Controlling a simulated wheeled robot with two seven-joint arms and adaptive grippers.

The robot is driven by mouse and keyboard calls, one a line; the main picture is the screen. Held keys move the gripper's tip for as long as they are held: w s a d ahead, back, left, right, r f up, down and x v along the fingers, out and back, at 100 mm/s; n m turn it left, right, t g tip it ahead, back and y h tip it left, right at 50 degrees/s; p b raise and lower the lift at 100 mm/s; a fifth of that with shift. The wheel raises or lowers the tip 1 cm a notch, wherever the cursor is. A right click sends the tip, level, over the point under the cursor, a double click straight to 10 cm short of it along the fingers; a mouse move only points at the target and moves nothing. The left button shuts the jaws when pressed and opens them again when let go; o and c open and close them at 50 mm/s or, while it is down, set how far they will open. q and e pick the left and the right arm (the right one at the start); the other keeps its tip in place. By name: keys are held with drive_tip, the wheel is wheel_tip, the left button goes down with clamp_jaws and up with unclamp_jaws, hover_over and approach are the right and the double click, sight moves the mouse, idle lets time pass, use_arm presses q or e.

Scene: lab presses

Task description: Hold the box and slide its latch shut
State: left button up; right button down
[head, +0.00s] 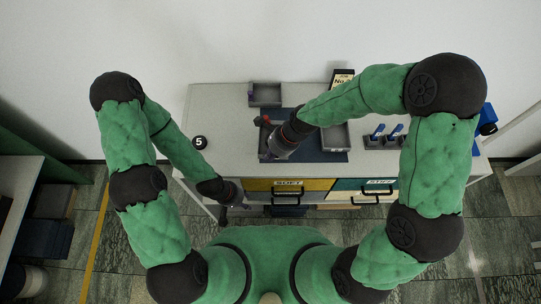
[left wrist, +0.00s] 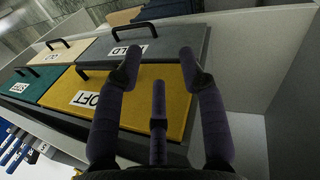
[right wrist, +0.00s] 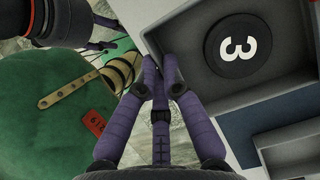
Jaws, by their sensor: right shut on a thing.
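A grey open box (right wrist: 185,45) with a black disc marked 3 inside fills the upper right of the right wrist view. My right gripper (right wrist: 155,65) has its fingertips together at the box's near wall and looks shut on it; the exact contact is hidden. In the head view my right gripper (head: 270,150) is over the left part of the dark mat, and its arm covers much there. My left gripper (head: 228,207) is low at the cabinet's front left; in the left wrist view it is open and empty (left wrist: 158,70) above the yellow SOFT drawer. I cannot make out a latch.
A grey tray (head: 265,95) stands at the back and another (head: 336,138) on the mat's right. A rack with blue-topped items (head: 385,140) stands further right. Drawer handles (head: 286,198) stick out in front.

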sight(263, 148)
drive_tip(key=shift+w+f+b, duration=0.8)
drive_tip(key=shift+w+f, duration=1.3)
drive_tip(key=shift+w, duration=0.3)
drive_tip(key=shift+f, duration=0.3)
